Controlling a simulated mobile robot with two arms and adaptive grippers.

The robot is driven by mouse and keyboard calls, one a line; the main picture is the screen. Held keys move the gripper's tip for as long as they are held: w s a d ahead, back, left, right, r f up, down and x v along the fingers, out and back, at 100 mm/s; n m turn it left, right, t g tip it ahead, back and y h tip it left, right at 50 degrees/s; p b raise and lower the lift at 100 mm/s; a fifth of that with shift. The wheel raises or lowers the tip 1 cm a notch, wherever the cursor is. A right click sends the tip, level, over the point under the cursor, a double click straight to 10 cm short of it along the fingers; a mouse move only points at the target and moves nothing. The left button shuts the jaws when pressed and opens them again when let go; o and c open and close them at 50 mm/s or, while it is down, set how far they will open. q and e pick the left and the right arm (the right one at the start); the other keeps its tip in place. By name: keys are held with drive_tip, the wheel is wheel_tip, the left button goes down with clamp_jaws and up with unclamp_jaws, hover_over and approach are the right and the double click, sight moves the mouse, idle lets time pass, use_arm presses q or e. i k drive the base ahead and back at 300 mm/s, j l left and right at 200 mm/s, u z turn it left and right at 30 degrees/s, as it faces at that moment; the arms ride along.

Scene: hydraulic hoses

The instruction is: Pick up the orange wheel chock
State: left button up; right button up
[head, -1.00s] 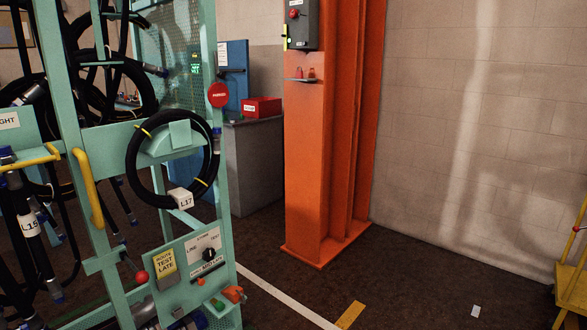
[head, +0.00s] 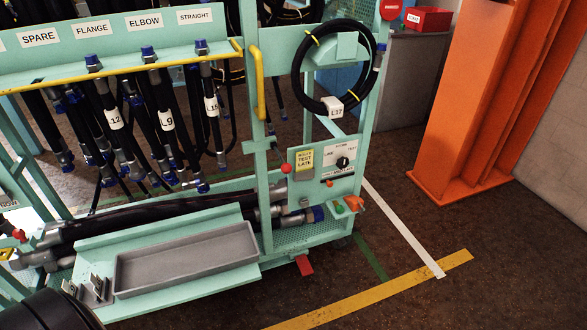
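I cannot tell how the orange piece is held there. A flat red piece (head: 304,265) sticks out low under the cart's front edge, close to the floor.
Hoses hang on the cart under a yellow rail (head: 120,68). A grey tray (head: 186,259) lies on its lower shelf. An orange column (head: 470,100) stands at the right. The dark floor (head: 480,285) at lower right is clear, with a yellow stripe (head: 380,290).

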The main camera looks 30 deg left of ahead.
sight(355, 203)
drive_tip(key=i+u, duration=0.2)
drive_tip(key=u, duration=0.25)
drive_tip(key=i+l+u, duration=0.15)
drive_tip(key=u, duration=0.3)
drive_tip(key=i+l+u, duration=0.15)
drive_tip(key=u, duration=0.3)
